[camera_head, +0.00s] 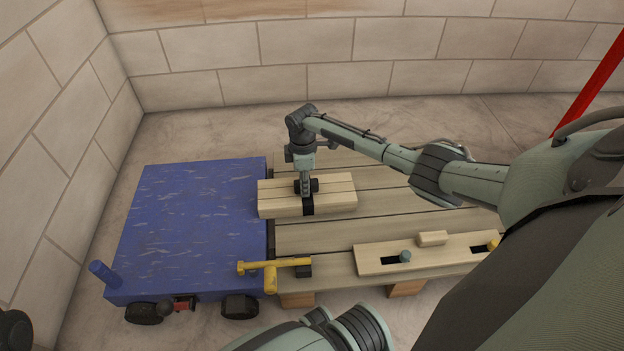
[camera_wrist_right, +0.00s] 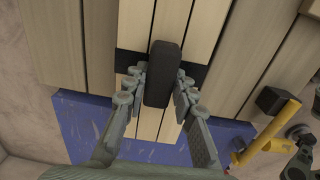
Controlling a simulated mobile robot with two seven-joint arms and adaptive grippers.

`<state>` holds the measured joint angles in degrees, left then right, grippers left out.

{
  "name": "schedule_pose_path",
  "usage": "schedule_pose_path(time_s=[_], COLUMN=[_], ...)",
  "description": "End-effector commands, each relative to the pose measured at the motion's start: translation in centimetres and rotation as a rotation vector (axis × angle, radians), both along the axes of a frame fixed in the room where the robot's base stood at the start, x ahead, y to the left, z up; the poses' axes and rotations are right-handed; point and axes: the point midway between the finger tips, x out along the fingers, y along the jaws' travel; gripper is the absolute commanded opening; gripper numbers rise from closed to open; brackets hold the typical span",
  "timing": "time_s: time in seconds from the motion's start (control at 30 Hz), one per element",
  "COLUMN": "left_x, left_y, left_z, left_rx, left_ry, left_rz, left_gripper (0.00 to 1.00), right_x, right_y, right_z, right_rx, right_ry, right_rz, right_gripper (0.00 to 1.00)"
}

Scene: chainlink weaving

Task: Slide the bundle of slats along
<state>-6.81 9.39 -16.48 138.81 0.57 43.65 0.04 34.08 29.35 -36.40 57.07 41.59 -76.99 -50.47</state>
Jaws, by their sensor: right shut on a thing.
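The bundle of pale wooden slats (camera_head: 335,196) lies on the plank table (camera_head: 400,237), and its left end reaches over the blue cart's near edge. A dark strap with a black raised block (camera_wrist_right: 163,73) crosses the bundle. My right gripper (camera_head: 306,186) comes down from above and is shut on that black block; in the right wrist view its fingers (camera_wrist_right: 158,85) stand on both sides of it. The slats also show in the right wrist view (camera_wrist_right: 172,20), running toward the blue deck (camera_wrist_right: 75,118).
A yellow latch (camera_head: 268,267) sits at the joint's front. A slotted board (camera_head: 385,257) with a small block (camera_head: 432,238) lies front right. Stone walls close the back and left.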

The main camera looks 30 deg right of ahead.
Motion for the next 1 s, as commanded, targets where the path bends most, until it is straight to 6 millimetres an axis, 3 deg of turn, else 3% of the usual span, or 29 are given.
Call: schedule_pose_path(time_s=[0.03,1.0], left_x=[0.0,0.0], left_y=[0.0,0.0], left_z=[-0.3,-1.6], left_rx=[0.0,0.0], left_ry=[0.0,0.0], left_rz=[0.0,0.0], left_gripper=[0.4,0.4], right_x=[-0.7,2.3], right_y=[1.9,8.0], right_z=[-1.6,-1.7], right_rx=[0.022,0.021], right_ry=[0.014,0.015], right_rz=[0.009,0.011], right_gripper=[0.0,0.0])
